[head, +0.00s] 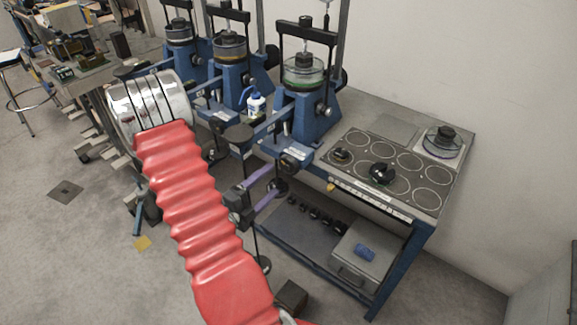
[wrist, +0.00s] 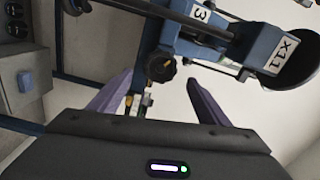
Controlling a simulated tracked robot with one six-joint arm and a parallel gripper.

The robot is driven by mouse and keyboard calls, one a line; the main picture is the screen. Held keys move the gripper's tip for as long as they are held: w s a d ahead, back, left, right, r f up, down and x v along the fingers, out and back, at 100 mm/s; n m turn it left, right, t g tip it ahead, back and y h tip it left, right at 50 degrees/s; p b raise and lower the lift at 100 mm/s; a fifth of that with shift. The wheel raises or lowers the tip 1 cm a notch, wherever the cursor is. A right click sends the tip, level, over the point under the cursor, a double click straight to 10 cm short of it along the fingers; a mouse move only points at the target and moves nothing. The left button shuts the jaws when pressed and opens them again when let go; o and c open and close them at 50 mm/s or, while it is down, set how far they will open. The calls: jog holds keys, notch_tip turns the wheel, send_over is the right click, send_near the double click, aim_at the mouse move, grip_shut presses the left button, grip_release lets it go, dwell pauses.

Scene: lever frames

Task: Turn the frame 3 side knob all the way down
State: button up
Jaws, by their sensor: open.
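Frame 3 is a blue lever frame (head: 312,122), the nearest of the row on the bench in the head view. Its white label with a 3 (wrist: 201,13) shows in the wrist view. A dark lobed knob (wrist: 160,67) sits beside this frame's bar, ahead of and between my fingers. My gripper (wrist: 160,79) has two purple fingers spread apart with nothing held. It also shows below the bench edge in the head view (head: 274,180). Contact with the knob cannot be told.
Two more blue lever frames (head: 232,78) stand farther left. A board with ringed spots (head: 400,172) and black weights (head: 382,173) lies on the bench at right. A grey box (head: 362,256) stands on the lower shelf. The floor at left is mostly clear.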

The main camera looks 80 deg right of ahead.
aim_at(287, 168)
jog(key=m, duration=0.5)
dwell(0.3)
jog(key=shift+x, duration=4.9)
jog(key=shift+c, duration=0.2)
jog(key=shift+s+f, duration=0.1)
jog(key=c, duration=1.4)
